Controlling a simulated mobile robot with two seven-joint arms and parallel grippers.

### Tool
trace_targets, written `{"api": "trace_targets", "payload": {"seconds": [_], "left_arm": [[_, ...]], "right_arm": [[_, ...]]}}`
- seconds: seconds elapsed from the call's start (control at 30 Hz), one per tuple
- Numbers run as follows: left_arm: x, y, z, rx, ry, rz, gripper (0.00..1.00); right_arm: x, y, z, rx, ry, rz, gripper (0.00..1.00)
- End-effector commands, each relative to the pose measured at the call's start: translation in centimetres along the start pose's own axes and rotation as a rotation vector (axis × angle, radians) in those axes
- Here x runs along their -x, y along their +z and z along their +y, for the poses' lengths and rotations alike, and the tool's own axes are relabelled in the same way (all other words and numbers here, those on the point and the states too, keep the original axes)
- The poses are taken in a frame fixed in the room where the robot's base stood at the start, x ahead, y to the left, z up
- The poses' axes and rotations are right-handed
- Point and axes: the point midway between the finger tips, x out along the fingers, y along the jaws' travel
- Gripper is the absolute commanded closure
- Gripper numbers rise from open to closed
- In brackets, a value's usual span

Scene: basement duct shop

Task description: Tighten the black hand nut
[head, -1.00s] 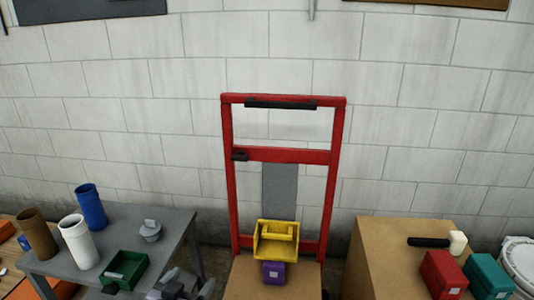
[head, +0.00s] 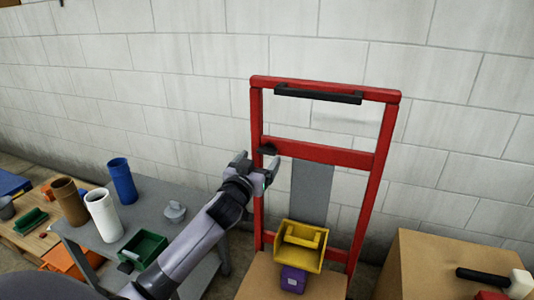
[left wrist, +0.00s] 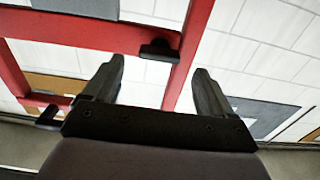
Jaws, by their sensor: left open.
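The black hand nut (head: 267,149) sits on the left post of the red frame (head: 330,152), where the middle crossbar meets it. My left gripper (head: 258,164) is open and empty, just below and beside the nut. In the left wrist view the nut (left wrist: 158,50) shows ahead of and between the two spread fingertips (left wrist: 158,72), apart from both. My right gripper is not in view.
A black handle (head: 318,93) is on the frame's top bar. A yellow bin (head: 292,258) and purple box (head: 293,279) stand low at the frame. A grey table (head: 184,195) with tubes and a green bin (head: 143,248) is left; a cardboard box (head: 425,262) is right.

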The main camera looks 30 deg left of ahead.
Motion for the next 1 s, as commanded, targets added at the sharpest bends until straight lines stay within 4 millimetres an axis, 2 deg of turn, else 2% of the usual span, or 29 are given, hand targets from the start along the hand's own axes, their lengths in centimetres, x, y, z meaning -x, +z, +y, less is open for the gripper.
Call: {"api": "trace_targets", "payload": {"seconds": [0.1,0.3,0.5,0.77,0.8,0.97,1.0], "left_arm": [[-1.6,-0.1,0.0,-0.001,-0.001,0.000,0.15],[-3.5,0.0,0.0,-0.002,0.000,-0.001,0.15],[-4.3,0.0,0.0,-0.001,0.001,-0.001,0.15],[-4.4,0.0,0.0,-0.001,0.001,-0.001,0.15],[-4.4,0.0,0.0,-0.001,0.001,-0.001,0.18],[-4.4,0.1,0.1,-0.001,0.002,-0.001,0.70],[-4.4,0.1,0.1,-0.001,0.002,-0.001,0.71]], "right_arm": [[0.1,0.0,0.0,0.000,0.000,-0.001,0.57],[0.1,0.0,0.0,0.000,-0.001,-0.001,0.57],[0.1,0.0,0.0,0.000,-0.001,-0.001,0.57],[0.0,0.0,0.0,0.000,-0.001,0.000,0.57],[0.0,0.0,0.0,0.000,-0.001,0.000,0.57],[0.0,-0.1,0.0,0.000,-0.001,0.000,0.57],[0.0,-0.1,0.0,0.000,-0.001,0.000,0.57]]}}
